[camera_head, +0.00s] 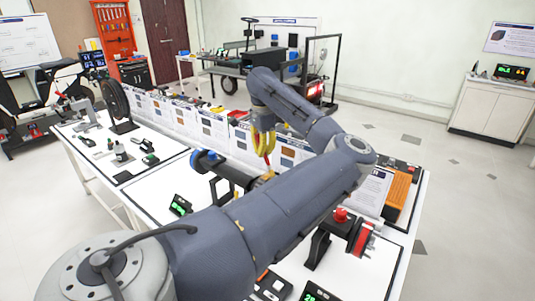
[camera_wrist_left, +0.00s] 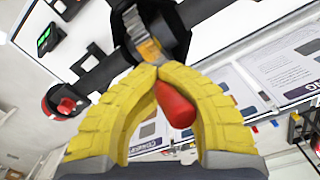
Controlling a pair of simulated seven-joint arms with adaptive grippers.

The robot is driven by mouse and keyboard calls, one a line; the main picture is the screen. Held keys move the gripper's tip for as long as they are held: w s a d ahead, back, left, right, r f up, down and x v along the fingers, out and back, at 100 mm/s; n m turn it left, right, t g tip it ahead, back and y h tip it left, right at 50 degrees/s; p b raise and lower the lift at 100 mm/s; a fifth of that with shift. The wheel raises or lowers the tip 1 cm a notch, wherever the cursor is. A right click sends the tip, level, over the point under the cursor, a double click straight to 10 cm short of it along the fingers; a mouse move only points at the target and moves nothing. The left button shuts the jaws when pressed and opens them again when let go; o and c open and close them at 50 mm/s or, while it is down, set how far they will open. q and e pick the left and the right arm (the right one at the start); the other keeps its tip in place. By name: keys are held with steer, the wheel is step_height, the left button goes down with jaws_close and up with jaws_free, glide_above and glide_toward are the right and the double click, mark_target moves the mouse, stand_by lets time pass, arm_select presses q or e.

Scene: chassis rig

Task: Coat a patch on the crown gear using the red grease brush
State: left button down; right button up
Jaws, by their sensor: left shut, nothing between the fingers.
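My left gripper (camera_head: 266,152) has yellow fingers and points down over the middle of a dark axle assembly on the white bench. In the left wrist view its fingertips (camera_wrist_left: 157,68) meet. A red handle, which looks like the grease brush (camera_wrist_left: 175,103), shows in the arch between the fingers; its ends are partly hidden. A red bit also shows below the fingers in the head view. A brass-coloured toothed part, probably the crown gear (camera_wrist_left: 148,47), sits in a black housing just beyond the fingertips. Contact and any grease patch cannot be made out. My right gripper is not in view.
The bench carries a blue-ended hub (camera_head: 205,160), a red-rimmed hub (camera_head: 361,238), a red button (camera_head: 341,215) and a green-lit display (camera_head: 181,205). My left arm hides much of the bench middle.

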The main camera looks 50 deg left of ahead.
mark_target(259, 135)
arm_select(q)
steer(key=r, duration=0.2)
steer(key=a+r, duration=0.1)
steer(key=shift+s+r, duration=0.3)
steer(key=shift+r, duration=2.8)
